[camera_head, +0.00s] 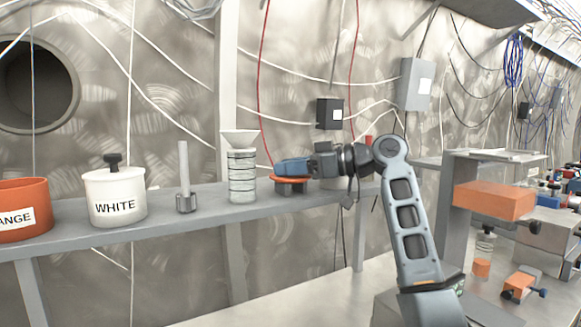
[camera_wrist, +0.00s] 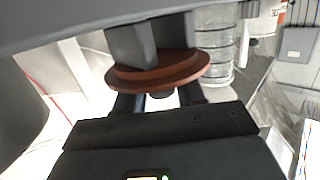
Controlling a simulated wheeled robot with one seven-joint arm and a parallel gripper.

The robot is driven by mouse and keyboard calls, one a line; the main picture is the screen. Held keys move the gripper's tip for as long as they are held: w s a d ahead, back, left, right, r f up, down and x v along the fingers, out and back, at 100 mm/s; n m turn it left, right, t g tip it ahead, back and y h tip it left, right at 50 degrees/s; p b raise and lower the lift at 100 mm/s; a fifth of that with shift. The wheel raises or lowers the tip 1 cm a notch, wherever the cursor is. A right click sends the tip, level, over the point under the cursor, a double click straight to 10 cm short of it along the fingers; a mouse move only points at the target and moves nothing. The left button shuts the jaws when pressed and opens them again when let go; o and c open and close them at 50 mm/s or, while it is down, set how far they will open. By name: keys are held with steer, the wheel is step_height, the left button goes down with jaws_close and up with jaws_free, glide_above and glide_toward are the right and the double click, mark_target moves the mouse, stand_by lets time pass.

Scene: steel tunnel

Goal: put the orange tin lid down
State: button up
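The orange tin lid (camera_head: 291,186) is a flat round disc at the right part of the grey shelf, just right of a clear jar. It lies level, and my gripper (camera_head: 291,167) is directly above it, reaching in from the right. In the wrist view the lid (camera_wrist: 158,72) looks reddish brown and stepped, with dark blocks against its upper side. My gripper (camera_wrist: 160,101) shows dark finger parts at the lid's lower rim. The lid's knob is not clearly visible, and the fingers' hold is hidden.
The grey shelf (camera_head: 150,224) also bears the orange tin (camera_head: 24,207), the white tin (camera_head: 115,198), a metal rod on a base (camera_head: 185,180) and the clear jar (camera_head: 242,178) with a funnel. The jar (camera_wrist: 214,42) stands close beside the lid. An orange block (camera_head: 494,200) is at right.

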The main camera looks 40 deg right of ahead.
steer(key=o, duration=0.3)
steer(key=shift+r, duration=0.1)
steer(key=shift+r, duration=0.2)
steer(key=b+v, duration=0.1)
steer(key=v, duration=1.1)
steer(key=shift+r+b, duration=0.2)
steer(key=shift+b, duration=0.15)
